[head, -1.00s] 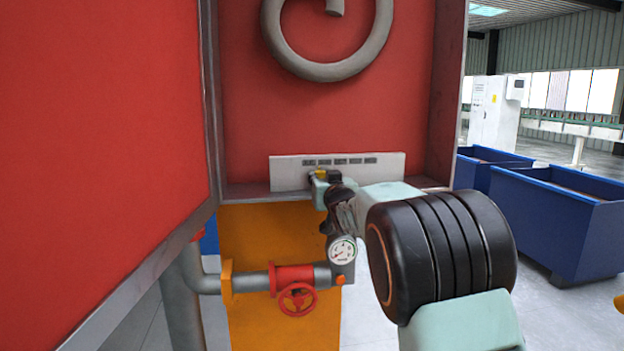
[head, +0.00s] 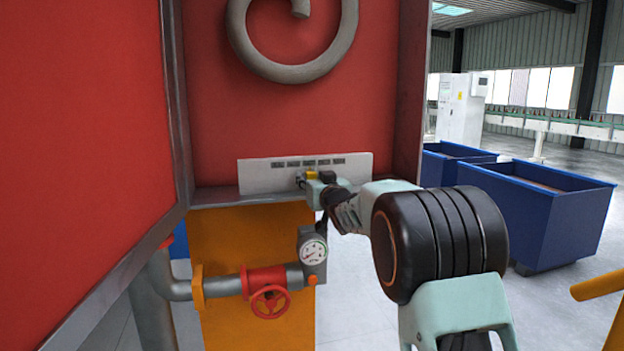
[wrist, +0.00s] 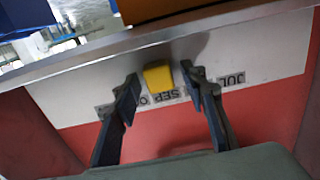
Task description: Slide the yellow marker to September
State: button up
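The yellow marker (wrist: 158,77) is on a white strip (wrist: 275,60) with printed month labels. My gripper (wrist: 160,77) has one dark finger on each side of the marker, with a narrow gap visible beside each finger in the wrist view. The wrist view shows the strip upside down. The SEP label (wrist: 168,95) lies right beside the marker, with a label starting with O partly visible to its left and JUL (wrist: 231,79) to the right. The right finger covers part of the label row. In the head view the marker (head: 311,175) is below the middle label.
The strip (head: 255,178) stands on a ledge in a red cabinet with an open red door (head: 80,120) on the left. Below are a pipe with a red valve wheel (head: 270,302) and a gauge (head: 313,251). Blue bins (head: 560,220) stand at the right.

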jog(key=shift+s, duration=0.1)
jog(key=v, duration=1.1)
jog(key=shift+s, duration=0.35)
jog(key=shift+d, duration=0.15)
